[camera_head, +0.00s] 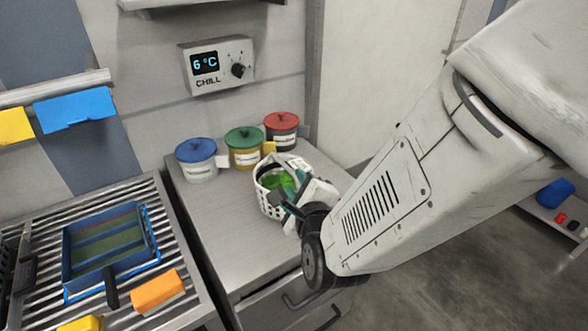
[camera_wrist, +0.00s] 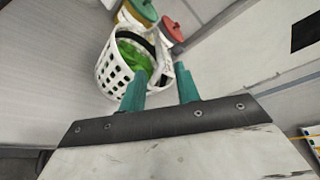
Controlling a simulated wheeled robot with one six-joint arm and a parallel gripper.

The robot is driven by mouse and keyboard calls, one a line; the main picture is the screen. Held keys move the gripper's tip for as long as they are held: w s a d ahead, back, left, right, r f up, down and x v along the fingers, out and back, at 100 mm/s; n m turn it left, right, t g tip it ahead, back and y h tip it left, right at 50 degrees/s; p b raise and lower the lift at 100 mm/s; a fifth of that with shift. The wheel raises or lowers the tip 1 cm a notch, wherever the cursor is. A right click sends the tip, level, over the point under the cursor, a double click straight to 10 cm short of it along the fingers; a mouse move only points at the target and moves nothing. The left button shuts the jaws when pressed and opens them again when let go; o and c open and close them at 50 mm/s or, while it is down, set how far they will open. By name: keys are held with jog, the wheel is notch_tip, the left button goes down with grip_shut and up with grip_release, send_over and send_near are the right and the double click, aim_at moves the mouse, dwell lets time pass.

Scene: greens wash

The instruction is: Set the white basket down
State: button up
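The white basket (camera_head: 268,203) is a round, perforated tub with green leafy contents. It appears to stand upright on the steel counter (camera_head: 225,243), in front of the lidded jars. It also shows in the wrist view (camera_wrist: 115,74), at the upper left of centre. My gripper (camera_wrist: 160,70) is at the basket's near right side. Its two teal fingers are spread apart, with part of the basket's rim or handle showing between and beyond their tips. I cannot tell whether they touch it. In the head view my gripper (camera_head: 291,197) covers the basket's right side.
Blue-lidded (camera_head: 197,160), green-lidded (camera_head: 244,147) and red-lidded (camera_head: 283,131) jars stand behind the basket. A slatted rack with a blue tray (camera_head: 68,254) is at left. The counter left of the basket is clear. A chill panel (camera_head: 217,64) hangs on the wall.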

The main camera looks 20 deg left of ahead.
jog(key=shift+v, duration=1.15)
jog(key=w+d+r+n+g+h, duration=0.1)
jog(key=d+r+n+g+h, duration=0.15)
jog(key=d+n, duration=0.45)
jog(key=w+d+r+n+g+h, duration=0.1)
jog(key=d+r+n+g, duration=0.15)
jog(key=d, duration=0.75)
jog(key=s+d+r+n+g+h, duration=0.2)
jog(key=s+d+n+g, duration=0.1)
jog(key=s+d, duration=0.6)
jog(key=s+d+r+n+g+h, duration=0.2)
jog(key=s+d+r+n+g, duration=0.1)
jog(key=s+d, duration=0.6)
jog(key=d+n+g, duration=0.1)
jog(key=d+n, duration=0.1)
jog(key=d, duration=0.1)
jog(key=shift+n, duration=0.35)
jog(key=shift+s+d, duration=0.15)
